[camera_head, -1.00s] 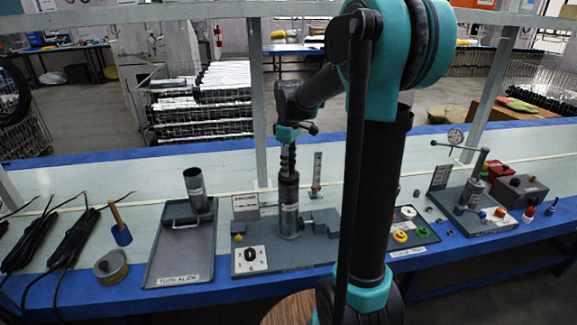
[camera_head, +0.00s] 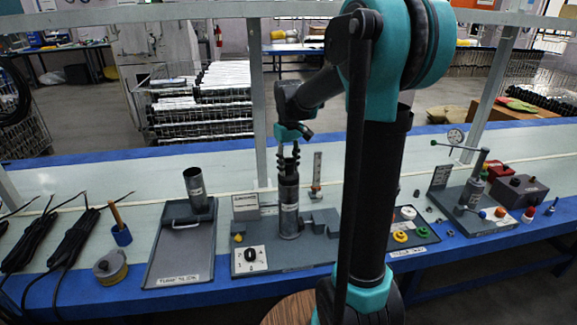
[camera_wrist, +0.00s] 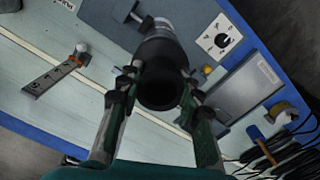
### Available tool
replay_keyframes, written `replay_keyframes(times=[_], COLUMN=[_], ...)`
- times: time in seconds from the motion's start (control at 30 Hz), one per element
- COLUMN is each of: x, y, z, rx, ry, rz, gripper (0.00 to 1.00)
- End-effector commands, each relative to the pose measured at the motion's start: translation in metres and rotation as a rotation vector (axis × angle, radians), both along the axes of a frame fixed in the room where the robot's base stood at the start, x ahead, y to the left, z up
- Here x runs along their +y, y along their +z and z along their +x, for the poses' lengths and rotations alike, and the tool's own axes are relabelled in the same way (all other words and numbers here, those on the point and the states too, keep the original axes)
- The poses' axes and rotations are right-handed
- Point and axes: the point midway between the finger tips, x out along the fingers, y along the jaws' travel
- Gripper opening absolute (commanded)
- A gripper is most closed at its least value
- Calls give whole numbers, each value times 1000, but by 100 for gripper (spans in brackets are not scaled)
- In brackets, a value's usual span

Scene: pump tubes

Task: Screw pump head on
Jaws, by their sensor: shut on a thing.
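The pump tube (camera_head: 289,210), a grey cylinder with a pale label, stands upright in the fixture on a grey base plate (camera_head: 275,264). The pump head (camera_wrist: 160,88) is a dark round piece at the tube's top in the wrist view. My gripper (camera_head: 288,158) points down from above the tube. In the wrist view its two fingers (camera_wrist: 160,84) lie on either side of the dark head, shut on it. The head looks in line with the tube. I cannot tell how far its thread is engaged.
A tray (camera_head: 172,262) with a short upright tube (camera_head: 195,188) lies to the left, beside black cable bundles (camera_head: 72,245). A gauge rig (camera_head: 480,205) stands at the right. A dial panel (camera_head: 250,256) sits in front of the fixture.

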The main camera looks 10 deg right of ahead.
Motion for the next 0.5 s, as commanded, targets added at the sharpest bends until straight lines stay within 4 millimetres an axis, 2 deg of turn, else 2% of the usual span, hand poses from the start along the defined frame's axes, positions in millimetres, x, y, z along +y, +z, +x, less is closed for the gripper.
replay_keyframes(times=[0.23,0.5], x=[0,0], y=[0,0], z=[0,0], rx=[0,0], ry=[-18,-264], rz=[0,0], gripper=[0,0])
